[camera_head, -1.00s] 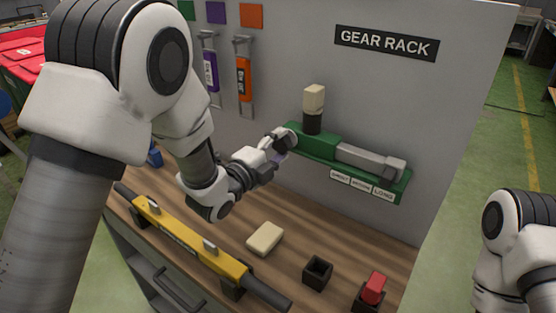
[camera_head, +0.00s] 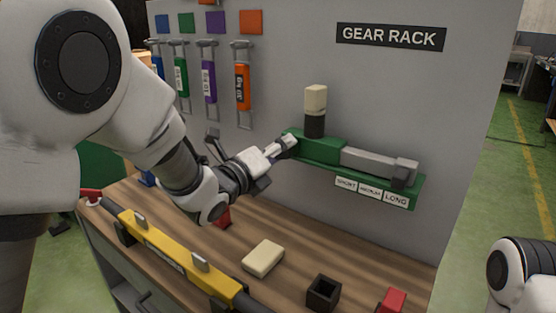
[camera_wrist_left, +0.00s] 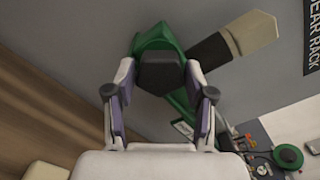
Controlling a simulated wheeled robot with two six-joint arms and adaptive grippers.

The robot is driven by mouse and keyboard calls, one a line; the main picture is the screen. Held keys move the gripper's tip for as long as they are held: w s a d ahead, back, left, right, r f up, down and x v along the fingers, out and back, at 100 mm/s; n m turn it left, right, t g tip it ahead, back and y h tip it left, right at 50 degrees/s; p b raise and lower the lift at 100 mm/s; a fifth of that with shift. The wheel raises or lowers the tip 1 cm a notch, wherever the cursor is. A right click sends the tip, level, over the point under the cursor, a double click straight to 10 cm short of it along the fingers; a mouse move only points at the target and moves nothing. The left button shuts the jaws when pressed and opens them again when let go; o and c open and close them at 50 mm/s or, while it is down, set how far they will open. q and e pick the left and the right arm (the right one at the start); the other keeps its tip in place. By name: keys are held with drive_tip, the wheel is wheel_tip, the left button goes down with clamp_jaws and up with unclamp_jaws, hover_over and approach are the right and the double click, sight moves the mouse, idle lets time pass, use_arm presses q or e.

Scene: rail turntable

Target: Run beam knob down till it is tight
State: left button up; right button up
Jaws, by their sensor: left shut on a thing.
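A green beam (camera_head: 318,150) with a grey bar (camera_head: 380,163) is on the grey wall panel, with SHORT, MEDIUM and LONG labels below it. My left gripper (camera_head: 287,143) is at the beam's left end. In the left wrist view, a dark, angular knob (camera_wrist_left: 160,72) sits between the two fingers of my left gripper (camera_wrist_left: 160,84), with the green beam (camera_wrist_left: 155,38) behind it. The gripper is shut on this knob. In the head view the fingers hide the knob. Only a piece of my right arm shows at the lower right; its gripper is out of view.
A black and cream upright handle (camera_head: 315,110) stands at the beam. Coloured tools (camera_head: 243,86) hang at the left of the panel. On the wooden bench lie a yellow bar (camera_head: 180,258), a cream block (camera_head: 263,258), a black open box (camera_head: 323,292) and red pieces (camera_head: 393,300).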

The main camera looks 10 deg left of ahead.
use_arm(q)
drive_tip(key=shift+r, duration=0.2)
drive_tip(key=o, duration=1.1)
drive_tip(key=shift+w+f, duration=0.1)
drive_tip(key=shift+f, duration=0.05)
drive_tip(key=shift+c, duration=0.2)
drive_tip(key=v, duration=1.2)
